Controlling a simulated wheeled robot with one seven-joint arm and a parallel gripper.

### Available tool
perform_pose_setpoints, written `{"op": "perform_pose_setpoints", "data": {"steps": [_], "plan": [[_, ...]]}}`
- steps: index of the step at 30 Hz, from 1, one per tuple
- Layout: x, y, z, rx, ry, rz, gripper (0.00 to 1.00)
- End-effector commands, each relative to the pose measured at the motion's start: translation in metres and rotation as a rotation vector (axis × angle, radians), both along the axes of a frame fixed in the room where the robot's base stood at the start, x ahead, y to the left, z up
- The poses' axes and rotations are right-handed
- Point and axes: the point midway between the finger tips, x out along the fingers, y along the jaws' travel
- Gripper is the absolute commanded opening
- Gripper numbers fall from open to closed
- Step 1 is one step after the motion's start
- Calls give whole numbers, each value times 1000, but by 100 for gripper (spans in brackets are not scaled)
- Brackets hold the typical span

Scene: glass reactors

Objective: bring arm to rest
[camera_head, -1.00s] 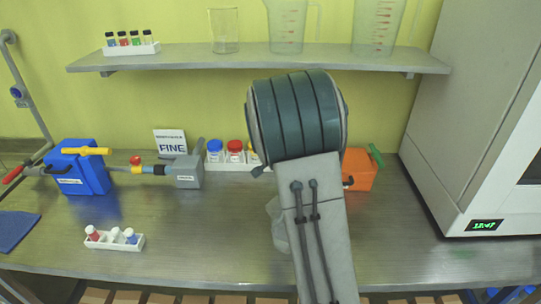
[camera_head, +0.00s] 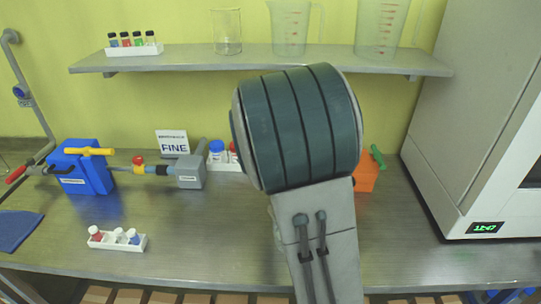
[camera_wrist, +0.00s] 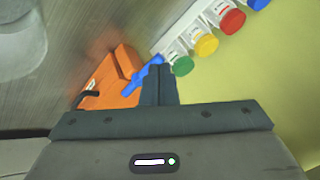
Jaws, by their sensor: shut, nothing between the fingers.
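My arm rises from the bottom of the head view, right of the middle, and its large dark green joint hides part of the bench behind it. My gripper is hidden in the head view. In the wrist view my gripper (camera_wrist: 158,84) points over the bench toward the back wall. Its dark fingers are together with nothing between them. The orange device (camera_wrist: 118,85) lies just beyond and left of the fingers, and its right part shows beside my arm in the head view (camera_head: 368,172).
A rack of capped bottles (camera_wrist: 193,38) stands at the wall, close to my fingers. A blue device (camera_head: 82,168), a grey box (camera_head: 188,172) and a small vial rack (camera_head: 118,243) are on the left. A shelf (camera_head: 260,62) with glassware hangs above. A white machine (camera_head: 470,130) stands right.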

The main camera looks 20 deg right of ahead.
Motion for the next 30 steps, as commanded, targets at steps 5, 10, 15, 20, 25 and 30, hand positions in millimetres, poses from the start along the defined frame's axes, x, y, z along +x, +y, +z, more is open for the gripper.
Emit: {"op": "perform_pose_setpoints", "data": {"steps": [5,10,15,20,25,30], "plan": [[0,0,0,0,0,0,0],[-2,0,0,3,2,5,0],[-28,7,6,23,40,86,0],[-80,24,19,33,97,262,0],[-141,41,34,-7,142,477,0],[-204,55,44,-97,180,687,0]]}}
